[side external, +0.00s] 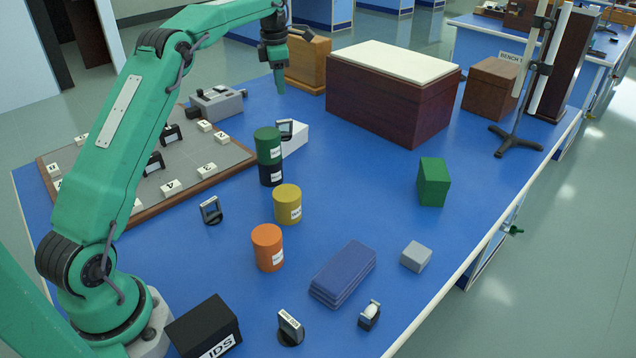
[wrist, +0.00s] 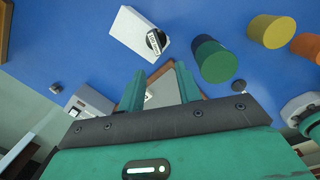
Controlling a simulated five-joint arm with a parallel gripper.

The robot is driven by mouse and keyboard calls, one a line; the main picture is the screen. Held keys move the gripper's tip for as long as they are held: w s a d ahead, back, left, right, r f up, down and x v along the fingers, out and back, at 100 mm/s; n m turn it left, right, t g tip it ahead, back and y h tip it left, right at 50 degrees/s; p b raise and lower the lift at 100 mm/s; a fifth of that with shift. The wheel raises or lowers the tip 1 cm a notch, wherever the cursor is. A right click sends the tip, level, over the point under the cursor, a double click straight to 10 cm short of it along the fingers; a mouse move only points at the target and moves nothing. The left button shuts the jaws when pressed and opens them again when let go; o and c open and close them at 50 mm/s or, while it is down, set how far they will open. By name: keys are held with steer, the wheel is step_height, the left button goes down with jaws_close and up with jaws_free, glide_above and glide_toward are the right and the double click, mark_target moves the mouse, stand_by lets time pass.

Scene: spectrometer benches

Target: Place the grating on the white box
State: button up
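The white box (side external: 296,138) lies on the blue bench, partly hidden behind the green cylinder in the side view. A small dark-framed plate on a round base, perhaps the grating (side external: 285,129), appears to stand on the box. In the wrist view its base and label (wrist: 156,42) overlap the box's right end; the label is too small to read surely. My gripper (side external: 280,85) is raised above the bench, behind the box and apart from it. Its two fingers (wrist: 160,90) are spread, with nothing held between them.
A green cylinder (side external: 268,146) stands on a dark one (side external: 271,174) close to the box. Yellow (side external: 287,205) and orange (side external: 267,248) cylinders stand nearer. Similar framed plates stand at left (side external: 210,210) and front (side external: 290,328). A large brown chest (side external: 385,108) is at right.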

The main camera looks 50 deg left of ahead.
steer(key=s+d+r+m+t, duration=0.2)
steer(key=s+d+r+m, duration=0.9)
steer(key=s+d+m, duration=0.35)
steer(key=s+d+f+m+t, duration=0.1)
steer(key=s+d+f+m, duration=0.1)
steer(key=s+m, duration=0.3)
steer(key=s+d+f+m, duration=0.3)
steer(key=s+d+m, duration=0.1)
steer(key=s, duration=0.5)
steer(key=s+d+f+m+t, duration=0.1)
steer(key=s+d+f+m, duration=0.2)
steer(key=s+m, duration=0.3)
steer(key=shift+s+t, duration=0.3)
steer(key=shift+s, duration=0.15)
